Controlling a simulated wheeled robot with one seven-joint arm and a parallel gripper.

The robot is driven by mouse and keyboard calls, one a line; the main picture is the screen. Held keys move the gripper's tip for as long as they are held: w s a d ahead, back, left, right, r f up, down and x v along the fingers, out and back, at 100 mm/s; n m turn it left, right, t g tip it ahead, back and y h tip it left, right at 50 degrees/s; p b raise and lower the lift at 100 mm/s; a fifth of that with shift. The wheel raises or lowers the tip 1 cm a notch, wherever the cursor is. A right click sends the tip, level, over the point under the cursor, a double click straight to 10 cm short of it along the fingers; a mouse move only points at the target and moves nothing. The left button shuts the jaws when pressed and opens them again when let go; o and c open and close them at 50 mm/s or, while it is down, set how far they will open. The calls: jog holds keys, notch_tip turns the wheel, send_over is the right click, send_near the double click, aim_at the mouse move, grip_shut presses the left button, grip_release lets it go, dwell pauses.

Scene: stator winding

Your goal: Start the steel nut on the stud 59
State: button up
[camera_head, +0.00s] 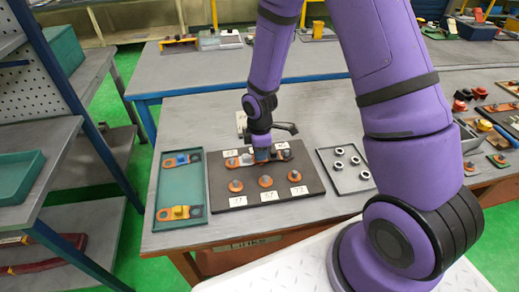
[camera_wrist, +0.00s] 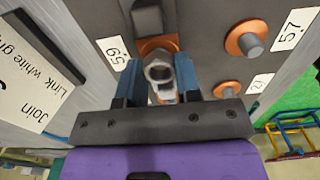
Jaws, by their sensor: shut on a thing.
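My gripper (camera_head: 262,157) is over the far row of the dark stud board (camera_head: 222,199). In the wrist view its two blue fingers (camera_wrist: 157,66) are shut on a steel nut (camera_wrist: 158,74). The nut is over an orange terminal (camera_wrist: 158,45) beside the label 59 (camera_wrist: 114,53). The nut and fingers hide most of stud 59, so I cannot tell whether the nut touches its thread. Another stud on an orange terminal (camera_wrist: 245,40) stands by the label 57 (camera_wrist: 290,35).
A grey tray (camera_head: 359,187) with several loose nuts lies right of the board. A green tray (camera_head: 170,220) with coloured links lies to the left. More studs with number labels stand in the board's near row. A printed card (camera_wrist: 30,80) lies beyond the board.

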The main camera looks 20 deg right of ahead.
jog(key=shift+s+f, duration=0.1)
jog(key=shift+f, duration=0.3)
jog(key=shift+c, duration=0.3)
dwell(1.1)
jog(key=m, duration=0.6)
jog(key=o, duration=1)
jog(key=shift+r, duration=3.5)
